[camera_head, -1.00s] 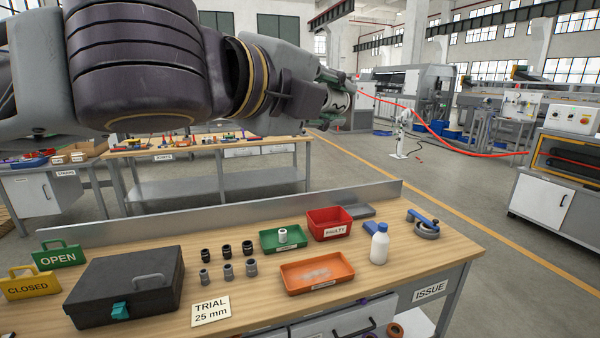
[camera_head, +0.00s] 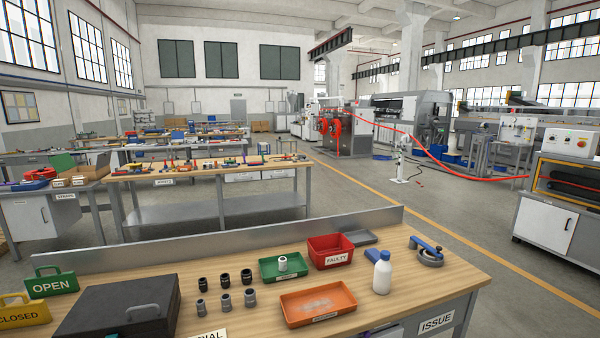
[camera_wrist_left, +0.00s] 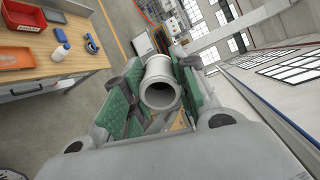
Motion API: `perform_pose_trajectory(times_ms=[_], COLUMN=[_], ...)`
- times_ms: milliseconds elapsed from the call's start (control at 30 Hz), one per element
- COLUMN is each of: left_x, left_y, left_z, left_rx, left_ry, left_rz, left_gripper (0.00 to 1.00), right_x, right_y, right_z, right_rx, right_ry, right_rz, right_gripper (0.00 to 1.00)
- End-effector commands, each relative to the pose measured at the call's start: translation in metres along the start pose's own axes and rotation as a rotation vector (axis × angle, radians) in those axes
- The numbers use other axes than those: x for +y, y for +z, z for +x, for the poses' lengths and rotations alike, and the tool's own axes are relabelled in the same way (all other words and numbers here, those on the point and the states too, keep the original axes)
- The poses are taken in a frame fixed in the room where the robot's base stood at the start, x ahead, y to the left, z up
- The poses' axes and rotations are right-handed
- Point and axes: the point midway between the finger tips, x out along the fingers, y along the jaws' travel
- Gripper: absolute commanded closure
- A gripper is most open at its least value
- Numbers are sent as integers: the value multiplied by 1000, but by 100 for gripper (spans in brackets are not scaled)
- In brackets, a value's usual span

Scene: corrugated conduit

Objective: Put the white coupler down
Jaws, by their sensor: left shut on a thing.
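My left gripper (camera_wrist_left: 158,92) shows only in the left wrist view, its green-padded fingers shut on a white coupler (camera_wrist_left: 160,86), a short hollow cylinder with its open end toward the camera. The coupler is held in the air, apart from the bench. In the head view, another small white fitting (camera_head: 283,263) stands upright in the green tray (camera_head: 268,276) on the bench. My right gripper is in neither view.
The wooden bench (camera_head: 225,297) holds a red FAULTY bin (camera_head: 330,258), an orange tray (camera_head: 318,308), a white bottle (camera_head: 382,272), several dark and grey fittings (camera_head: 224,280) and a black case (camera_head: 120,308). Bare wood lies between the orange tray and bottle.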

Motion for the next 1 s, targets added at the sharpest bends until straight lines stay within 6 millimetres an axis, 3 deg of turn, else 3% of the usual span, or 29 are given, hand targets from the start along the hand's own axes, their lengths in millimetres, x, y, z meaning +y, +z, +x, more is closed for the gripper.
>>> perform_pose_trajectory(times_ms=[533, 733, 1000], left_x=[-57, -60, -51], left_y=[-18, -3, 29], left_z=[-60, -68, -64], left_rx=[33, -5, -87], left_ry=[-10, 4, 26], left_rz=[4, -3, -17], left_gripper=[83, 83, 83], right_x=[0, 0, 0], right_y=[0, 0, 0], right_z=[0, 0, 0], right_rx=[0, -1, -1], right_ry=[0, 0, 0], right_rz=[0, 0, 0], right_gripper=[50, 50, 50])
